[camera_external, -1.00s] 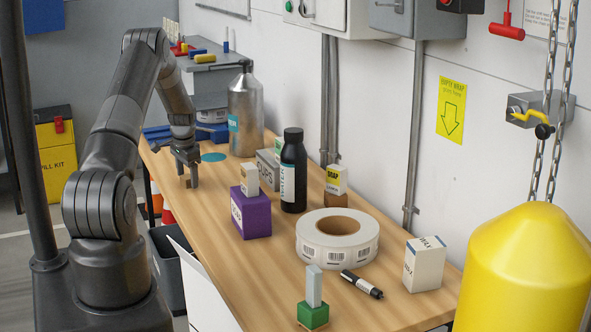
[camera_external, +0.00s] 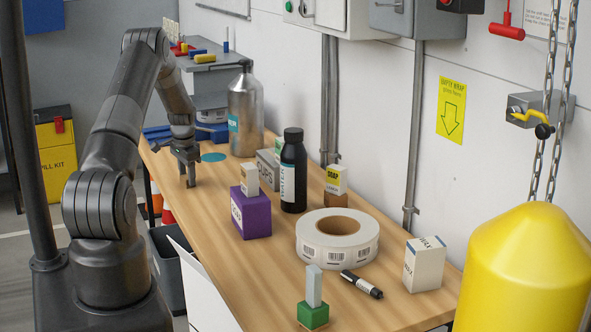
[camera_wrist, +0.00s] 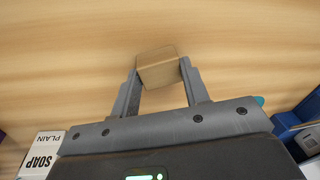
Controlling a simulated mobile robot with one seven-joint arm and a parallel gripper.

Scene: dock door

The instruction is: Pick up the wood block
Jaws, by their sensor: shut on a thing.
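The wood block (camera_wrist: 158,70) is a small tan-brown block between the two fingers of my gripper (camera_wrist: 160,80) in the wrist view. Both fingers touch its sides, and it looks slightly tilted against them. In the external view my gripper (camera_external: 189,178) points down at the far left part of the wooden table (camera_external: 215,285). The block is hard to make out there, largely hidden by the fingers. I cannot tell whether it touches the table top.
A purple box (camera_external: 251,213) with a small carton on it stands right of my gripper. A soap carton (camera_wrist: 42,150) shows at lower left in the wrist view.

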